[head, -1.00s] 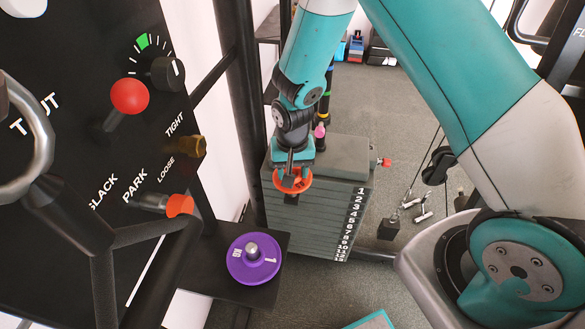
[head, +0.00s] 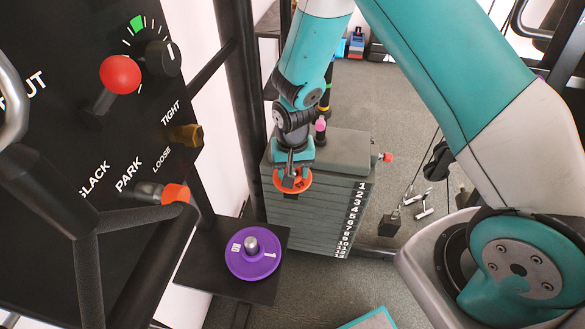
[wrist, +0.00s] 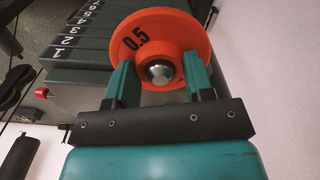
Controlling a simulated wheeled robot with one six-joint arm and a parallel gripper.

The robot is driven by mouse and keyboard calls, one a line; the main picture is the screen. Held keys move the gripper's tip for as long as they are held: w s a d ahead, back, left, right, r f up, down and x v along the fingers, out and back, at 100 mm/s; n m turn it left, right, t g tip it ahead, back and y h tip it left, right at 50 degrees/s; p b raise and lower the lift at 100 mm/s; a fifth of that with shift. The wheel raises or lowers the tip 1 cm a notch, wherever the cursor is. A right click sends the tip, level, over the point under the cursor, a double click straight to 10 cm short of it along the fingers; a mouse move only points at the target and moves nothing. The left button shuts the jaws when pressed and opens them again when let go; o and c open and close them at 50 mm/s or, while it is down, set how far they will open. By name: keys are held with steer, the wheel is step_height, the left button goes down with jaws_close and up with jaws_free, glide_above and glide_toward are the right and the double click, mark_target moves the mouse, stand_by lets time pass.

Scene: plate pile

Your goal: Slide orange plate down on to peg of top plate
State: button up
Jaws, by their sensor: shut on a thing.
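The orange plate (head: 304,186), marked 0.5, is held by my gripper (head: 291,176) over the left part of the numbered weight stack. In the wrist view the gripper (wrist: 158,85) is shut on the raised hub of the orange plate (wrist: 187,35), one finger on each side. A shiny round metal end, likely the peg (wrist: 160,72), shows within the plate's centre hole. The dark grey top plate (head: 345,150) of the stack lies behind and right of the orange plate. I cannot tell whether the orange plate touches it.
A purple plate (head: 240,262) sits around a metal peg on a black shelf (head: 205,270) at lower left. A black panel (head: 60,120) with a red knob stands at the left. A dark upright post (head: 240,100) is close left of my arm.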

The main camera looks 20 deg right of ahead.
steer(key=shift+f+b, duration=0.95)
steer(key=shift+f, duration=0.45)
steer(key=o, duration=1.4)
steer(key=shift+c, duration=0.2)
